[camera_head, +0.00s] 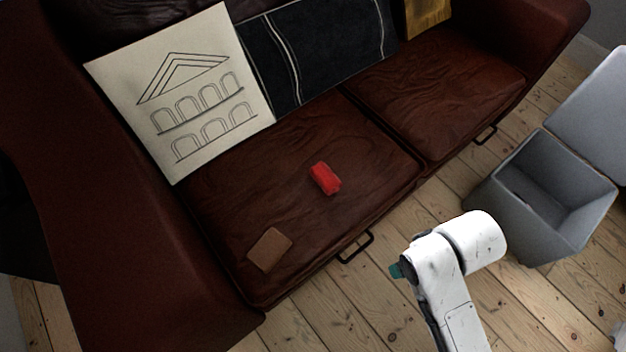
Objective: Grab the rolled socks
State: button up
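A small red bundle (325,178), which looks like the rolled socks, lies on the left seat cushion of the brown leather sofa (395,100). It is near the middle of that cushion, with nothing touching it. My white arm reaches in from the bottom right, over the floor in front of the sofa. My gripper is not visible; the arm's end is turned away or hidden behind its own links. The arm is well apart from the red bundle, to its lower right.
A flat brown square item (269,249) lies near the cushion's front left. A cream pillow (185,95), a dark pillow (318,45) and a yellowish pillow (427,14) lean on the backrest. An open grey bin (505,205) stands right of my arm. Floorboards (345,310) before the sofa are clear.

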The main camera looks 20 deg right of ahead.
aim_at(321, 173)
jog(key=i+l+u, duration=0.15)
jog(key=l+u, duration=0.2)
jog(key=i+l+u, duration=0.1)
jog(key=l+u, duration=0.25)
jog(key=i+l+u, duration=0.1)
jog(key=l+u, duration=0.25)
